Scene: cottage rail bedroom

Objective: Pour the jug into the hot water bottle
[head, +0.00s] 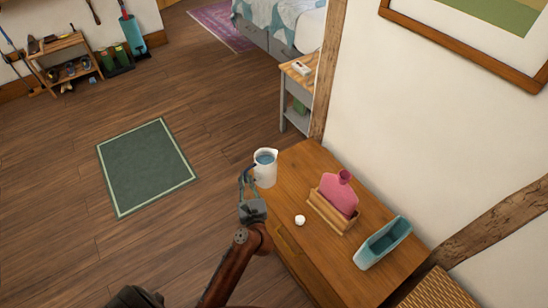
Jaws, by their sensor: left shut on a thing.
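The white jug (266,173) is upright with blue water showing at its mouth, by the far left corner of the wooden dresser. My left gripper (248,182) is shut on the jug at its left side. Whether the jug touches the dresser top is hard to tell. The pink hot water bottle (339,194) stands upright in a wooden holder (327,213) on the dresser, to the right of the jug and apart from it. Its neck points up. A small white round cap (299,220) lies on the dresser in front of the holder. My right gripper is not in view.
The dresser (376,203) stands against the white wall. A teal open container (383,243) sits at its right part, and a woven basket (440,290) is beyond that. A wooden post (329,70) rises behind the dresser. A green mat (147,166) lies on open floor at left.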

